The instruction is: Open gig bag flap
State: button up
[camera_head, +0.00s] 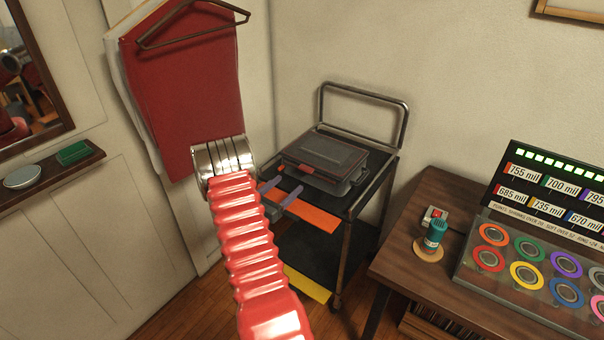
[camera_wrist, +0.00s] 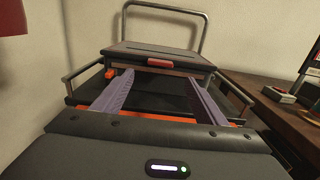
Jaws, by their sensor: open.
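The gig bag (camera_head: 325,153) is a dark grey, flat case lying on the top shelf of a black cart. Its flap looks shut, with a red tab (camera_head: 306,169) on the front edge. In the wrist view the bag (camera_wrist: 155,52) is at the top centre and the red tab (camera_wrist: 160,63) faces me. My gripper (camera_head: 292,183) has two purple fingers spread apart, with nothing between them. In the wrist view the fingers (camera_wrist: 160,84) point at the bag's front, either side of the tab and apart from it.
The cart has a raised handle (camera_head: 365,105) behind the bag. A wooden table (camera_head: 405,235) stands to the right with a teal device (camera_head: 435,232) and a panel of coloured rings (camera_head: 530,275). A red garment (camera_head: 190,85) hangs at the left, near a wall shelf (camera_head: 50,170).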

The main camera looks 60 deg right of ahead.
aim_at(303, 170)
jog(key=d, duration=0.3)
jog(key=s+d, duration=0.1)
jog(key=d, duration=0.6)
jog(key=shift+s+d, duration=0.15)
jog(key=shift+s, duration=0.2)
jog(key=shift+c, duration=0.2)
jog(key=shift+w, duration=0.1)
jog(key=c, duration=1.5)
